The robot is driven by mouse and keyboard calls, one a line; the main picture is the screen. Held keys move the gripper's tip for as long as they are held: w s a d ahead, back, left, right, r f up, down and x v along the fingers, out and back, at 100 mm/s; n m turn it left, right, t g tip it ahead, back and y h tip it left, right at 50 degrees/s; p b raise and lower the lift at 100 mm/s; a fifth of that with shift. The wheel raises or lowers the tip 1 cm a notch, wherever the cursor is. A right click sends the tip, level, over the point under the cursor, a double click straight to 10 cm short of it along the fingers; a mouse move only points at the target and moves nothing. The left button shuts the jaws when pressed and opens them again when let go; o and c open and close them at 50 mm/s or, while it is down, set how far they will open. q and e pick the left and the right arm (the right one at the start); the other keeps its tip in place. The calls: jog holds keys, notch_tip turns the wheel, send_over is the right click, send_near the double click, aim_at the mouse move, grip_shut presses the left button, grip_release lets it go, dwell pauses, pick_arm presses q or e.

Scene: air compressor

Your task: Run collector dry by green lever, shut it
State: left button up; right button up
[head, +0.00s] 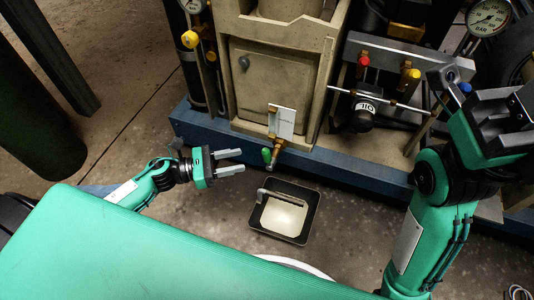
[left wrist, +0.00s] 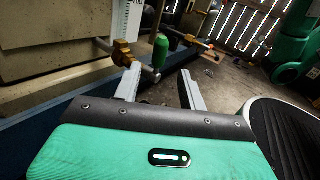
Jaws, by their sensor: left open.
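The green lever (head: 267,156) sits on a brass drain valve (head: 279,146) at the lower front of the beige collector (head: 270,85). Below it on the floor is a dark square tray (head: 257,222) with pale contents. My left gripper (head: 241,162) is open and empty, just left of the lever, its fingers pointing towards it. In the left wrist view the green lever (left wrist: 160,52) shows between and beyond the two fingertips (left wrist: 160,72), apart from them. The brass valve (left wrist: 122,53) is left of it. My right gripper (head: 490,115) is at the right; its fingers are not clear.
A white gauge plate (head: 282,121) stands just above the valve. The blue base rail (head: 345,170) runs along the machine's front. Red (head: 364,59) and yellow (head: 414,74) knobs and a pressure gauge (head: 488,17) are at the right. Floor left of the tray is clear.

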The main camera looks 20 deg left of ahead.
aim_at(266, 155)
pick_arm(q)
jog(key=b+x, duration=0.2)
jog(key=x, duration=0.7)
jog(key=shift+w+d, duration=0.15)
jog(key=shift+d, duration=0.05)
grip_shut()
